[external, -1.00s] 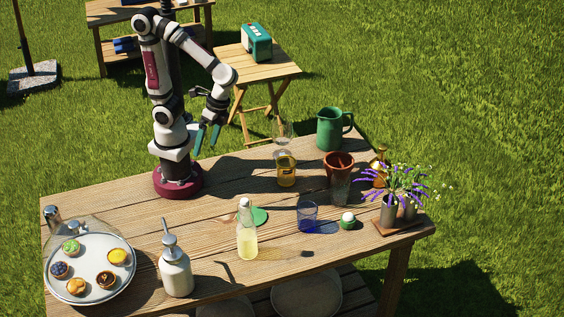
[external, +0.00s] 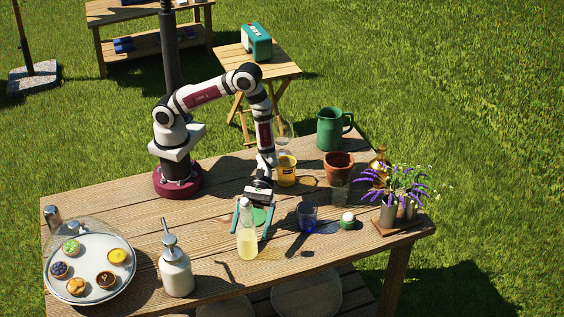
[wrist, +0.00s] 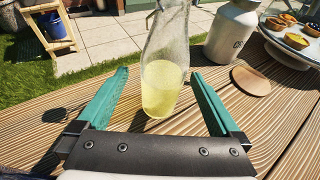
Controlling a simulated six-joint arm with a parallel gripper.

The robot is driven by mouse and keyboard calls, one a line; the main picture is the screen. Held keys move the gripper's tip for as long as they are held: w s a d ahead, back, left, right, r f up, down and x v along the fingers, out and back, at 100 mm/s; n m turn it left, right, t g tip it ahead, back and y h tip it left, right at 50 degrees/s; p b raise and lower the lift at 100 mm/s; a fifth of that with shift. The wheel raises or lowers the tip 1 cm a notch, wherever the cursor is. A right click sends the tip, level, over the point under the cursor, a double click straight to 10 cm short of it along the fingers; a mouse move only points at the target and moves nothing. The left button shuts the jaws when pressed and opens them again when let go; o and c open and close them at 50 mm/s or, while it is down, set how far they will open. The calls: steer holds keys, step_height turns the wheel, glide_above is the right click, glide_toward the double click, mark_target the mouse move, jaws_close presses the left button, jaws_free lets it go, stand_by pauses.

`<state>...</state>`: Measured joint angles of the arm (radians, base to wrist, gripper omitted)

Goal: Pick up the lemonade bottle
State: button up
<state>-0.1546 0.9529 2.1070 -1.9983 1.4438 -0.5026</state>
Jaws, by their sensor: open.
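The lemonade bottle (external: 247,238) is clear glass with pale yellow liquid and stands upright near the table's front edge. It also shows in the wrist view (wrist: 162,82), where its top is cut off by the frame. My gripper (external: 252,222) is low over the table, just behind the bottle, with its teal fingers spread. In the wrist view my gripper (wrist: 162,80) is open, with one finger on each side of the bottle and visible gaps between. Nothing is held.
A white pump bottle (external: 175,268) and a tray of small cakes (external: 122,283) stand to the left.

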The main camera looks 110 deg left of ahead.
mark_target(244, 242)
steer(key=x, duration=0.4)
steer(key=shift+s+d+r, duration=0.1)
steer(key=shift+d+r, duration=0.15)
steer(key=shift+d, duration=0.15)
steer(key=shift+d+f, duration=0.15)
steer(key=shift+d, duration=0.3)
jaws_close()
